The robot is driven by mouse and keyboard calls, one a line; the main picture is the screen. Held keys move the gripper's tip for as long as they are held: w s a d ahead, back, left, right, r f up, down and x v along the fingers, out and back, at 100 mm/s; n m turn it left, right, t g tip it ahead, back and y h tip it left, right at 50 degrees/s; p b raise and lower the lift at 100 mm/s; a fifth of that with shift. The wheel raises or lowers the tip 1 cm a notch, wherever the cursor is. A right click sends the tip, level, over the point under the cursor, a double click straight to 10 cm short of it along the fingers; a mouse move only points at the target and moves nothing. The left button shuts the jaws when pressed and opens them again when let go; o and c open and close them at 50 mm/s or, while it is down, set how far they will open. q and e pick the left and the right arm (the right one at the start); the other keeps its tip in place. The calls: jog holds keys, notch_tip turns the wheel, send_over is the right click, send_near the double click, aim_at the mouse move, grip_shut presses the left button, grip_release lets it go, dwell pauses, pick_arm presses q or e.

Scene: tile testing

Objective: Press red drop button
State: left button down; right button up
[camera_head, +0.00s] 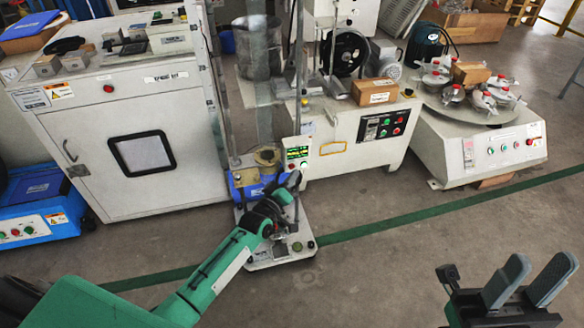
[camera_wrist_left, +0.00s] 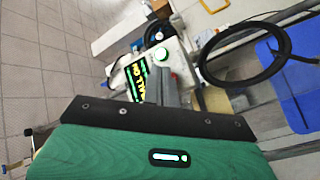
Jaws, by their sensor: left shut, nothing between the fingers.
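A small tester with a blue body (camera_head: 247,188) stands on the floor in the middle of the head view, on a pale base. Its control panel with a lit display (camera_head: 297,152) is on its upper right side. My left gripper (camera_head: 294,181) is shut and empty just below this panel. In the left wrist view the shut left fingers (camera_wrist_left: 163,86) reach up in front of the panel (camera_wrist_left: 136,75). My right gripper (camera_head: 541,264) is open and empty at the lower right.
A white cabinet (camera_head: 75,130) stands left of the tester. A cream machine with its own button panel (camera_head: 384,125) stands behind right, and a round-table machine (camera_head: 500,150) further right. The floor in front is clear, with a green line.

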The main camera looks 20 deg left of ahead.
pick_arm(q)
jog(key=shift+w, duration=0.15)
jog(key=shift+w+a, duration=0.2)
jog(key=shift+w+a, duration=0.3)
jog(key=shift+w, duration=0.1)
dwell(0.8)
jog(key=shift+r, duration=0.1)
jog(key=shift+s+d+p, duration=0.4)
jog(key=shift+s+d, duration=0.1)
jog(key=shift+s, duration=0.25)
jog(key=s+d+p, duration=0.1)
jog(key=s, duration=0.1)
jog(key=s+d+p, duration=0.1)
jog(key=s+p, duration=0.1)
jog(key=shift+d, duration=0.4)
